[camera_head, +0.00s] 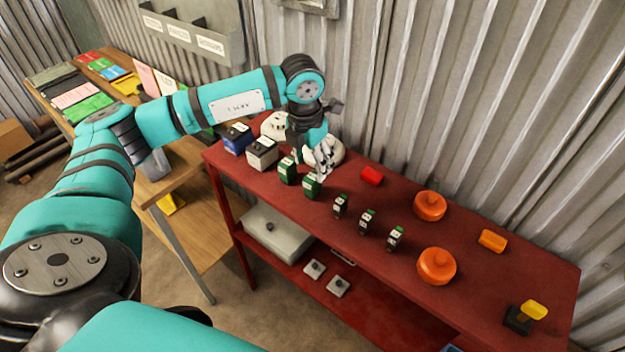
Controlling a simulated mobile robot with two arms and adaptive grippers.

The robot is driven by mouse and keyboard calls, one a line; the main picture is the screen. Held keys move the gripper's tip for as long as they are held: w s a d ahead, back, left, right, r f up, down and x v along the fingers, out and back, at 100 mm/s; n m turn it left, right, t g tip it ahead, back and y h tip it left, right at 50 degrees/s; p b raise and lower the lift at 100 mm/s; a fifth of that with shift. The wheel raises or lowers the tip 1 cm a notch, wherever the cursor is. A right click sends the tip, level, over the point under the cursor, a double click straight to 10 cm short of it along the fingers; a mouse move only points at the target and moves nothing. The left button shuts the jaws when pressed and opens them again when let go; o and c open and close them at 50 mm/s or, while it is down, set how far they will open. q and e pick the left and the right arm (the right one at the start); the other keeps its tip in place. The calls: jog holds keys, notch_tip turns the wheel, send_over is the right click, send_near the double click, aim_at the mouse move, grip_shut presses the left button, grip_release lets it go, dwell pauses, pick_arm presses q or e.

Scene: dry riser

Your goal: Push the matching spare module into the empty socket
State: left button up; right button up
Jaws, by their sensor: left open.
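A row of modules stands on the red bench (470,225): a blue-and-black box (237,138), a grey-white box (262,153), two green-and-white modules (287,171) (311,186), and several small dark modules with green tops (340,206) (367,221) (395,238). I cannot pick out an empty socket or tell which module matches. My left gripper (324,165) is open and points down just behind the second green module. I cannot tell whether it touches that module. My left arm hides part of the bench's far left. My right gripper is not in view.
A red block (372,176), two orange round knobs (430,206) (437,266), an orange block (492,241) and a yellow-topped black piece (518,319) stand on the bench. White rounded items (275,126) sit behind my gripper. A corrugated wall (480,110) closes the back.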

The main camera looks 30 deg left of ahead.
aim_at(312, 176)
pick_arm(q)
jog(key=shift+w+f, duration=0.1)
jog(key=shift+f, duration=0.6)
jog(key=shift+f+p, duration=0.2)
jog(key=shift+p, duration=0.15)
jog(key=f, duration=0.1)
jog(key=f+p, duration=0.1)
jog(key=f, duration=0.1)
jog(key=f+p, duration=0.1)
jog(key=shift+w+a+f, duration=0.15)
jog(key=shift+w+f, duration=0.05)
jog(key=shift+w, duration=0.15)
jog(key=shift+f, duration=0.25)
grip_shut()
jog(key=shift+r, duration=0.1)
